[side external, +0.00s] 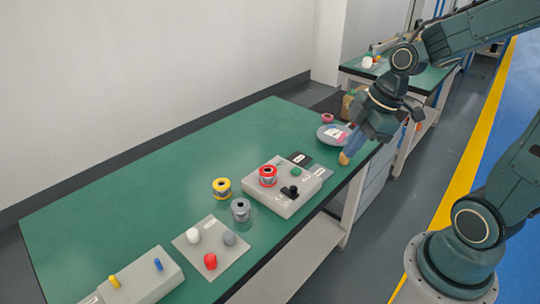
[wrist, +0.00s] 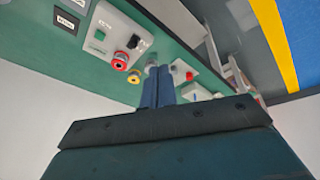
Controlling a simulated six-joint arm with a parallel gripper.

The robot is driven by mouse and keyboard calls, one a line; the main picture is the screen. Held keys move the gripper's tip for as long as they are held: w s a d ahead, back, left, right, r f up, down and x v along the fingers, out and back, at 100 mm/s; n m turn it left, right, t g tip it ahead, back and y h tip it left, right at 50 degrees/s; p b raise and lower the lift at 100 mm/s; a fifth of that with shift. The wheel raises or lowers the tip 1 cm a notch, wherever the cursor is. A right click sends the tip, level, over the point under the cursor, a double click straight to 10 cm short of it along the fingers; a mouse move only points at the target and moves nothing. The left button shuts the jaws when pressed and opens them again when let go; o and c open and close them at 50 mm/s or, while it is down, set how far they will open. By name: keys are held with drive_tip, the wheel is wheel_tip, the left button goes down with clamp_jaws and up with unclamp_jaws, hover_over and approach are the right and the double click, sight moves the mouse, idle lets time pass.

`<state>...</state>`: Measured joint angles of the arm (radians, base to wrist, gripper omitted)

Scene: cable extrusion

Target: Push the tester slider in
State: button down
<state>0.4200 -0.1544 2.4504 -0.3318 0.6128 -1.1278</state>
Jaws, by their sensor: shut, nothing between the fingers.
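The tester is a light grey box (side external: 299,199) near the table's right edge in the side view. Whether the slider is in or out is too small to tell. My gripper (side external: 350,151) is shut and empty, with blue fingers pointing down, right of and apart from the tester. Its closed fingers (wrist: 158,72) fill the middle of the wrist view.
A yellow spool (side external: 222,188) and a grey spool (side external: 241,209) stand left of the tester. A plate (side external: 210,248) bears white, grey and red pieces. The table's far left is clear.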

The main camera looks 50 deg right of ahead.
drive_tip(key=w+d+f+n+y, duration=0.1)
drive_tip(key=d+f+n+y, duration=0.1)
drive_tip(key=f, duration=0.4)
drive_tip(key=w+d+f+n+t+y, duration=0.1)
drive_tip(key=w+d+f+n, duration=0.1)
drive_tip(key=d+f+n, duration=0.3)
drive_tip(key=shift+w+f+n+t+y, duration=0.25)
drive_tip(key=shift+f+n+y, duration=0.2)
drive_tip(key=shift+n, duration=0.25)
drive_tip(key=shift+a+f, duration=0.1)
drive_tip(key=shift+f, duration=0.05)
approach(295, 198)
drive_tip(key=f, duration=0.1)
drive_tip(key=a+f, duration=0.2)
drive_tip(key=f, duration=0.1)
drive_tip(key=shift+w, duration=0.85)
